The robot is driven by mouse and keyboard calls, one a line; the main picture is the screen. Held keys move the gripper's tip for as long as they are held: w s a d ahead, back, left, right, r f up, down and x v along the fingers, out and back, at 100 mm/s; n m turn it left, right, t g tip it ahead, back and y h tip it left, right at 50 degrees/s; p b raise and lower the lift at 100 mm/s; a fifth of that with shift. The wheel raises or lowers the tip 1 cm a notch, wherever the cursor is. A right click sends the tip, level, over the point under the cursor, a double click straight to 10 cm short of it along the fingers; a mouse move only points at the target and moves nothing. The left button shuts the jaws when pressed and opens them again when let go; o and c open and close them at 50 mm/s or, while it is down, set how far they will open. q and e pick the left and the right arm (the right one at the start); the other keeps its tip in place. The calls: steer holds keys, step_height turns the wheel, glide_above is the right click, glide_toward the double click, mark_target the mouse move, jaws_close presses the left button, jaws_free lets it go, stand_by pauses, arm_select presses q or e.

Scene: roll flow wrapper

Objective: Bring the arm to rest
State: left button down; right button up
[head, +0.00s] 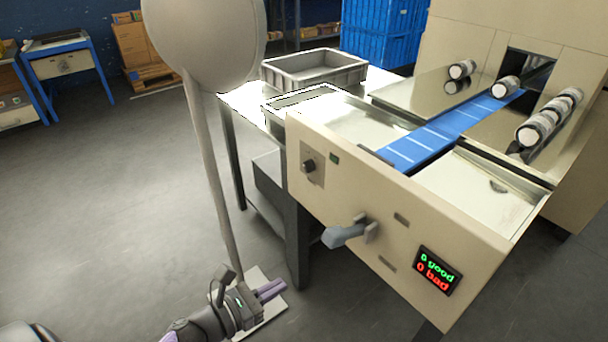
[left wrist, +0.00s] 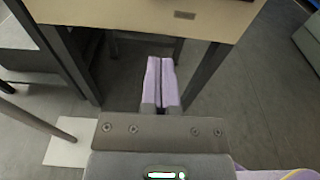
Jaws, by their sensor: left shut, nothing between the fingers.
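My left gripper (head: 270,290) is low at the bottom of the head view, in front of and below the wrapper machine. Its purple fingers are shut together with nothing between them, as the left wrist view (left wrist: 161,82) also shows. The cream machine front (head: 345,195) carries a knob (head: 308,166), a grey lever handle (head: 345,235) and a display (head: 437,270) reading 0 good, 0 bad. The gripper is apart from all of these. My right gripper is in neither view.
A pole on a pale floor plate (left wrist: 68,153) stands close beside my left gripper. Table legs (head: 295,235) are near. A blue belt (head: 440,135) carries a roll (head: 505,87); other rolls (head: 535,130) lie beside it. A grey crate (head: 315,72) sits on the table. Floor at left is clear.

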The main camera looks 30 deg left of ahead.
arm_select(q)
steer(key=s+f+n+g+y+p, duration=0.55)
steer(key=s+f+n, duration=0.65)
steer(key=n, duration=0.9)
steer(key=s+d+f+n+g+p, duration=0.1)
steer(key=s+f+n+g, duration=0.2)
steer(key=s+n+g, duration=0.2)
steer(key=s+d+f+n+g+p, duration=0.1)
steer(key=s+f+n+g, duration=0.3)
steer(key=s+n, duration=0.7)
steer(key=s+g+y+p, duration=0.1)
steer(key=s, duration=0.7)
steer(key=shift+d+f+g, duration=0.15)
steer(key=shift+d+g, duration=0.15)
steer(key=shift+g, duration=0.05)
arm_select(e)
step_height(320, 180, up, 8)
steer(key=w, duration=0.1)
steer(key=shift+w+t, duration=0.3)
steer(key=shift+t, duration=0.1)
arm_select(q)
steer(key=shift+w, duration=0.1)
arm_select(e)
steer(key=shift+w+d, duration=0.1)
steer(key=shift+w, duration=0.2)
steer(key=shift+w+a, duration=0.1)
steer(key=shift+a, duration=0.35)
